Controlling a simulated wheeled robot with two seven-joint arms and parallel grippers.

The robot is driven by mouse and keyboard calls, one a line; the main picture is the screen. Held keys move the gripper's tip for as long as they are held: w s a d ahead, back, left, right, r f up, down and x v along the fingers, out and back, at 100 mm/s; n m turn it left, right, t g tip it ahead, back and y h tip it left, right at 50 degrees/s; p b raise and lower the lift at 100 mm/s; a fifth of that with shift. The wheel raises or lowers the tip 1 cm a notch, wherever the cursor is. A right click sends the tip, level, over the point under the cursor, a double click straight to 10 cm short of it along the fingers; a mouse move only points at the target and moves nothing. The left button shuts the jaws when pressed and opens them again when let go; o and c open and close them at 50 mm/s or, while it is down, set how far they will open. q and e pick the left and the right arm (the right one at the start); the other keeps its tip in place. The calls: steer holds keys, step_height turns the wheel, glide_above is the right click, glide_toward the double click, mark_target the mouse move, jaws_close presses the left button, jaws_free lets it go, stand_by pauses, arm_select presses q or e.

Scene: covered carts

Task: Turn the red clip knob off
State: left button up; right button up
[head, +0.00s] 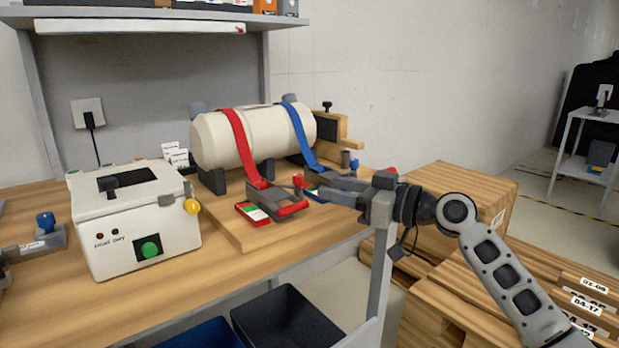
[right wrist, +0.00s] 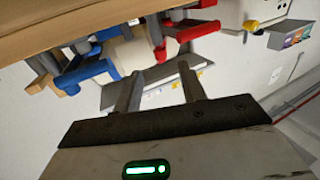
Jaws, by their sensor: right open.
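A cream cylinder (head: 205,142) lies on dark supports on a wooden board in the head view. A red strap (head: 238,145) crosses it and runs down to the red clip (head: 290,210), beside a red, white and green plate (head: 252,213). A small red part (head: 298,181), perhaps its knob, shows just above. My right gripper (head: 302,187) is open close to the red clip; I cannot tell if it touches. In the right wrist view its fingers (right wrist: 157,80) are apart with nothing held, and red clip parts (right wrist: 183,32) show beyond them. My left gripper is out of view.
A blue strap (head: 298,132) and its blue clip (head: 313,193) lie close behind my right fingers. A white box (head: 135,225) with a green button stands left. Wooden crates (head: 455,195) stand right of the bench. A shelf (head: 160,14) hangs above.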

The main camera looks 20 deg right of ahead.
mark_target(303, 181)
steer(key=x, duration=0.6)
steer(key=shift+w+a+p, duration=0.15)
steer(key=shift+w+p, duration=0.05)
steer(key=shift+p, duration=0.1)
jaws_close()
